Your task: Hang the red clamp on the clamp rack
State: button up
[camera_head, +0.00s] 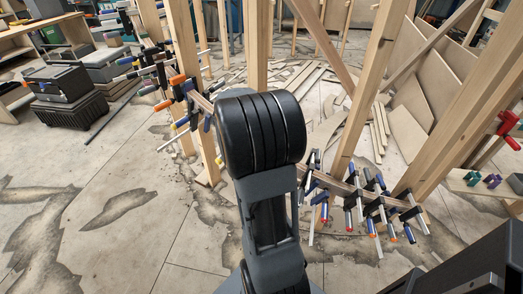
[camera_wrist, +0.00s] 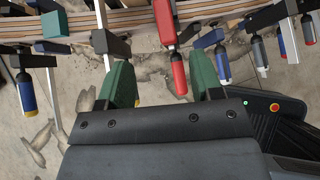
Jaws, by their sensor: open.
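A red clamp (camera_wrist: 170,45) with a red handle sits on the layered wooden stringer (camera_wrist: 140,18) in the wrist view, its handle pointing down. My gripper (camera_wrist: 162,76) has green fingers, spread open on either side of the handle's lower end, with visible gaps. I cannot tell its depth from the fingers. In the head view my arm hides the gripper and this clamp. Another view of red shows at the right edge of the head view: a red clamp (camera_head: 508,128) by a wooden post. I cannot tell which thing is the clamp rack.
Blue-handled clamps (camera_wrist: 26,92) hang along the stringer on both sides of the gripper. Several clamps (camera_head: 378,212) hang low at the right in the head view, others (camera_head: 165,80) at the left. Upright wooden posts (camera_head: 362,90) stand around.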

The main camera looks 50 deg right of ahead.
jog(key=shift+n, duration=0.6)
jog(key=b+x, duration=0.2)
jog(key=x, duration=0.8)
jog(key=shift+d+r, duration=0.1)
jog(key=shift+r, duration=0.05)
jog(key=b+x, duration=0.1)
jog(key=x, duration=0.3)
jog(key=shift+s, duration=0.1)
jog(key=shift+d+f, duration=0.45)
jog(key=shift+f, duration=0.2)
jog(key=shift+w, duration=0.2)
jog(key=shift+c, duration=0.3)
grip_shut()
jog(key=shift+r, duration=0.1)
